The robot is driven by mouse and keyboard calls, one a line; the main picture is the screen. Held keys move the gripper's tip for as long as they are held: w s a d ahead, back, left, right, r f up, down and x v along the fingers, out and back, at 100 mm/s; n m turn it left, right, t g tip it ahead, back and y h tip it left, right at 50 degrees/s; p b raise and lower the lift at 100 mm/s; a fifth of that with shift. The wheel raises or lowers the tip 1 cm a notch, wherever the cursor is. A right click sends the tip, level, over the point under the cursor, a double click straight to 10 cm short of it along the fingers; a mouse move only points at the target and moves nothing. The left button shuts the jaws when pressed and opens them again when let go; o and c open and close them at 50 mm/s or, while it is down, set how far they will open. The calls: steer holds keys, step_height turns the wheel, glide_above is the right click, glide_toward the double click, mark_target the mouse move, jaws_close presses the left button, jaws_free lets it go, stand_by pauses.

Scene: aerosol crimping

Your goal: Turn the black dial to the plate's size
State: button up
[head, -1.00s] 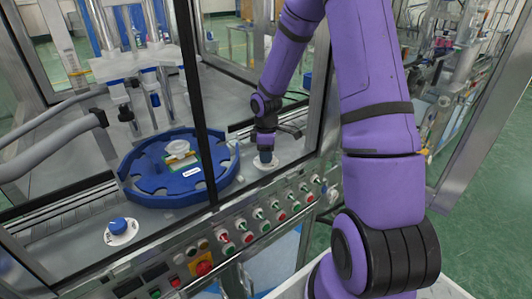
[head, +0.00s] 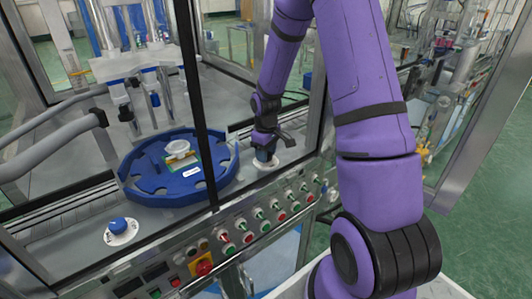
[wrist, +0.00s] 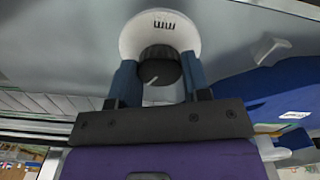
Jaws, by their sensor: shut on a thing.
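The black dial (wrist: 160,66) sits on a white round scale (wrist: 160,28) with printed marks, in the wrist view. A short white pointer line shows on the dial's face. My gripper (wrist: 158,72) has its two blue fingers on either side of the dial, shut on it. In the head view my gripper (head: 265,153) is down at the scale (head: 266,164), and hides the dial there. The blue round plate (head: 141,188) with notches lies to the left, bearing a white label too small to read.
A blue knob (head: 117,225) on its own white scale stands at the front left. A row of red and green buttons (head: 263,222) runs along the front panel. A dark frame post (head: 197,95) stands between the camera and the plate.

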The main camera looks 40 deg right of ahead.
steer(key=shift+m, duration=1.7)
steer(key=o, duration=0.9)
step_height(320, 180, up, 11)
steer(key=shift+f, duration=0.1)
